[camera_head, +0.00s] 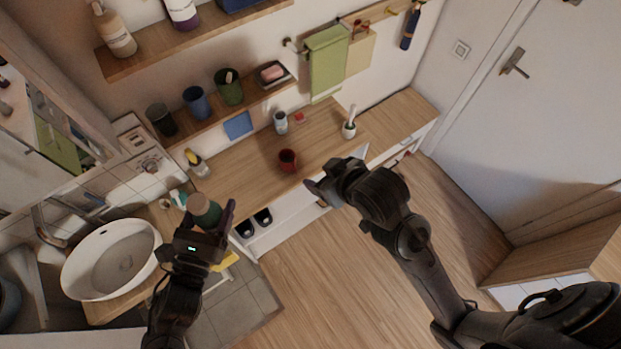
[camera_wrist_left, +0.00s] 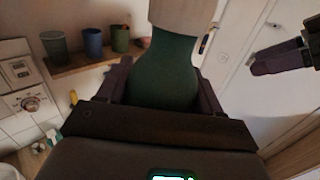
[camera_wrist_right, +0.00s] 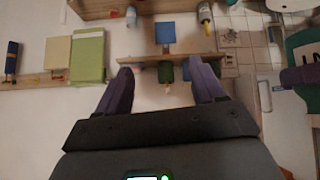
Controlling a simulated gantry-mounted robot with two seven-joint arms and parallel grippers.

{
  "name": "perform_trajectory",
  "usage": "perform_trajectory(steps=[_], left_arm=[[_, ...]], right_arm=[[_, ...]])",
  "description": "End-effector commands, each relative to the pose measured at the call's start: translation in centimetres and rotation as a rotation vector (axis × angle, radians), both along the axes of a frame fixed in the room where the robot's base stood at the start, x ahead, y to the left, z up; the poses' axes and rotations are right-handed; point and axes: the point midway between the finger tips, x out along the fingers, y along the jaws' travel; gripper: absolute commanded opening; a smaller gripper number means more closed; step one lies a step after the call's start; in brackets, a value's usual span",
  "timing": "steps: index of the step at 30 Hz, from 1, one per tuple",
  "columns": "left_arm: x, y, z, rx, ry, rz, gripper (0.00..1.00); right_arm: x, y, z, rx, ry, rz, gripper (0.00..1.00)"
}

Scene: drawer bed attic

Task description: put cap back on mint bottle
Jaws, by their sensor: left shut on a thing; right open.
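The green bottle (camera_head: 209,214) is held upright or nearly so in my left gripper (camera_head: 212,222), beside the basin's right side. A tan cylindrical top (camera_head: 199,203) sits on the bottle. In the left wrist view the green body (camera_wrist_left: 165,75) is between the fingers and the tan top (camera_wrist_left: 180,14) is cut off by the frame. My right gripper (camera_head: 327,188) is open and empty, to the right of the bottle. No separate cap can be made out.
The white basin (camera_head: 85,262) is at the left. Shelves above carry cups (camera_head: 228,86) and bottles (camera_head: 115,35).

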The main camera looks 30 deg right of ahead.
Motion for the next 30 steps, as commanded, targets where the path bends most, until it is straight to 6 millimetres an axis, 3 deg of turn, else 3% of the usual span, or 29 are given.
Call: perform_trajectory(steps=[1, 6, 12, 19, 30], left_arm=[[0.0, 0.0, 0.1, -0.001, -0.001, 0.0, 0.0], [0.0, 0.0, 0.1, -0.001, -0.001, 0.0, 0.0], [0.0, 0.0, 0.1, -0.001, -0.001, 0.0, 0.0], [0.0, 0.0, 0.1, -0.001, -0.001, 0.0, 0.0], [0.0, 0.0, 0.1, -0.001, -0.002, 0.0, 0.0]], right_arm=[[-1.7, -0.9, -2.3, -0.005, 0.059, -0.017, 0.69], [-6.6, -2.8, -8.0, -0.026, 0.22, -0.056, 0.69], [-11.5, -3.2, -12.2, -0.037, 0.358, -0.059, 0.69], [-14.2, -3.2, -14.1, -0.039, 0.429, -0.056, 0.69], [-14.5, -3.2, -14.3, -0.038, 0.437, -0.056, 0.69]])
